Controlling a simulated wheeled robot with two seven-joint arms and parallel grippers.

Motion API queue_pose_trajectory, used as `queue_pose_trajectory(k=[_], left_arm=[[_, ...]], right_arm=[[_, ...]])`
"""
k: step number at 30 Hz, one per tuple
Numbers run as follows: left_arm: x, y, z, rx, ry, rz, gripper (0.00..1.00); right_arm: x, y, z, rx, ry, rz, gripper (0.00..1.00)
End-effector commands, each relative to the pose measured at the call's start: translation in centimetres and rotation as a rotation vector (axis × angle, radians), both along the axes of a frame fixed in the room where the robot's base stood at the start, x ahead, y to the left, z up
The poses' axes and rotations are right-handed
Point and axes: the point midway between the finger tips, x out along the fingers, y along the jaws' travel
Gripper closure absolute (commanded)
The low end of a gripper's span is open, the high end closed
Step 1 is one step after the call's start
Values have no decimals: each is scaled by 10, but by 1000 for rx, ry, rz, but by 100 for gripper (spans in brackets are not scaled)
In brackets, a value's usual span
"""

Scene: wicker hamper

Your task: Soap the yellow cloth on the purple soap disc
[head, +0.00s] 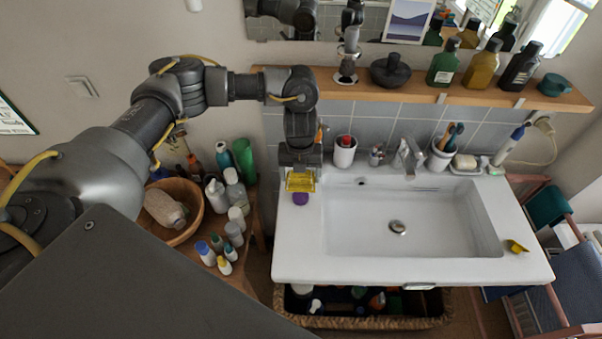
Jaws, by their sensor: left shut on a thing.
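My left gripper (300,170) points down over the left end of the white washbasin counter. It is shut on the yellow cloth (300,184), which shows as a bright yellow patch between and below the fingers. The purple soap disc (300,199) lies on the counter just below the cloth in the picture. I cannot tell whether the cloth touches the disc. My right gripper is not in view.
The white basin (420,225) is empty, with a tap (408,158) behind it. A cup with a red top (344,152) stands close right of my gripper. Bottles and a wooden bowl (190,195) crowd the left side. A small yellow object (515,246) lies at the counter's right.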

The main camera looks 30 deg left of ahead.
Motion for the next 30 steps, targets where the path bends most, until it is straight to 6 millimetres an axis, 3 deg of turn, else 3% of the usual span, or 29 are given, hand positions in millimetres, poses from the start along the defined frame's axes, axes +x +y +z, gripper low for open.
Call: queue_pose_trajectory(k=[13, 30], left_arm=[[0, 0, -47, 0, 0, -2, 42], [1, 0, -51, -1, 0, -1, 42]], right_arm=[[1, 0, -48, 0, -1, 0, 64], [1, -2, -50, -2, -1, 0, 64]])
